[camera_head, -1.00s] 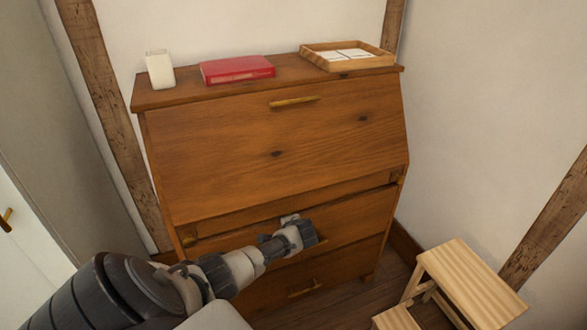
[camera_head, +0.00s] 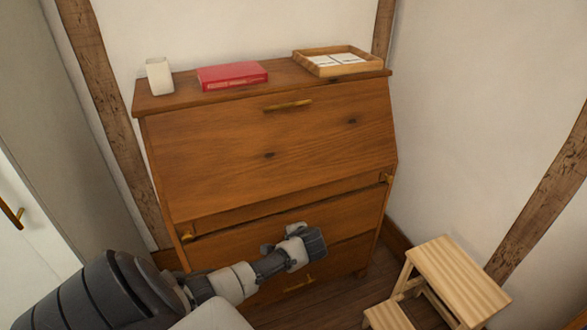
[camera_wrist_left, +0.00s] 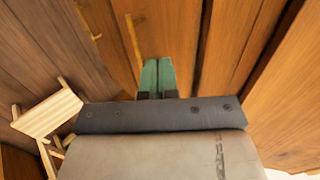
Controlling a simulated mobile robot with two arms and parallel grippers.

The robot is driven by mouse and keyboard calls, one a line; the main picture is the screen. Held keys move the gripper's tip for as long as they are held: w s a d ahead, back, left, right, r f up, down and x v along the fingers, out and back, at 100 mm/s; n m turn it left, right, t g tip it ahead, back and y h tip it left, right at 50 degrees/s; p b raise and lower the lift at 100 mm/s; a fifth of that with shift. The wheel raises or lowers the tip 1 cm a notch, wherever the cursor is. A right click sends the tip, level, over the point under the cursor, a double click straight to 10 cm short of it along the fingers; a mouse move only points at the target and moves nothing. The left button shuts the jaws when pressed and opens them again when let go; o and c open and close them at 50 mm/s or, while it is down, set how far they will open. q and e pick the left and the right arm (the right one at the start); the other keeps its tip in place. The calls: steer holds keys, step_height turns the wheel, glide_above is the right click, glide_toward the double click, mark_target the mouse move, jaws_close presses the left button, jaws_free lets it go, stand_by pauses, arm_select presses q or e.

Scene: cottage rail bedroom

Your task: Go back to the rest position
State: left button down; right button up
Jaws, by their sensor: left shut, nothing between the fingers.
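My left arm comes in from the lower left in the head view. My left gripper (camera_head: 304,246) is in front of the drawers of the wooden bureau (camera_head: 270,150), and its fingers are hard to make out there. In the left wrist view its two green fingers (camera_wrist_left: 158,76) are together and empty. The drawer fronts and brass handles lie beyond them. Whether the fingers touch the bureau cannot be told. The bureau's slanted front is closed, and the drawers look shut, though my arm partly covers them. My right gripper is not in view.
On the bureau top are a white cup (camera_head: 159,76), a red book (camera_head: 232,75) and a wooden tray (camera_head: 373,68) with white cards. A light wooden step stool (camera_head: 457,275) stands on the floor at the right. Walls close in behind and on the right.

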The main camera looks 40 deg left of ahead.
arm_select(q)
steer(key=shift+s+d+r, duration=0.15)
steer(key=shift+d+r, duration=0.2)
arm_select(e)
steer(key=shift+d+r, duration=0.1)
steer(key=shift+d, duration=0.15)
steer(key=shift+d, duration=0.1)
